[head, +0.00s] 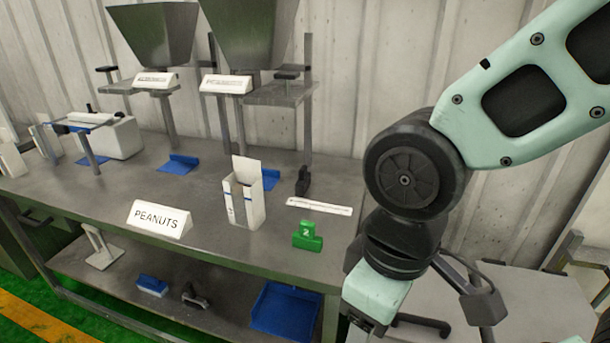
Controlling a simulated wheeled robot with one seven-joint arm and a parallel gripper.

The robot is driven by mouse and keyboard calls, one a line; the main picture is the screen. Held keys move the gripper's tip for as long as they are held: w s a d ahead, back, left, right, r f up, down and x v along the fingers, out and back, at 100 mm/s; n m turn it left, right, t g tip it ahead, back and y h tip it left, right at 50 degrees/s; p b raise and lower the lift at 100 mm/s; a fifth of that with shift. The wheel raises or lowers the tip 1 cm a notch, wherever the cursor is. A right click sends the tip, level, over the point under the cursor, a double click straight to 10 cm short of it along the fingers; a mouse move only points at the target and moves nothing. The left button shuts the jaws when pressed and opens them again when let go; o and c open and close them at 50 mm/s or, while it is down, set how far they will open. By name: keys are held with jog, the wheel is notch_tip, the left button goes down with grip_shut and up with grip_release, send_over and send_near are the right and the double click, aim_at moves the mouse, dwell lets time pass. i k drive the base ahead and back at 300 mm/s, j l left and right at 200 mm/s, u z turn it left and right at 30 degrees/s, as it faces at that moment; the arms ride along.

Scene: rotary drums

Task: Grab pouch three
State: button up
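A small green item (307,236) with a pale mark that looks like a 2 stands near the front right of the grey workbench (210,210). It could be a pouch or a clip; I cannot tell which. No item clearly marked three shows. My mint and black arm comes down from the upper right and its lower link reaches the bottom edge, right of the green item. I cannot make out my gripper's fingertips in this view.
An open white carton (243,197), a PEANUTS sign (160,219) and a white strip (319,206) are on the bench. Two metal hoppers (155,35) stand behind. A blue tray (285,310) is on the lower shelf. Pale tables are at lower right.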

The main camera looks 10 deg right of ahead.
aim_at(243, 193)
jog(key=z, duration=0.4)
jog(key=i+j+z, duration=0.1)
jog(key=j+z, duration=1.2)
jog(key=j, duration=0.55)
jog(key=k+j+z, duration=0.1)
jog(key=j, duration=0.5)
jog(key=k+j, duration=0.15)
jog(key=j, duration=0.5)
jog(key=z, duration=0.05)
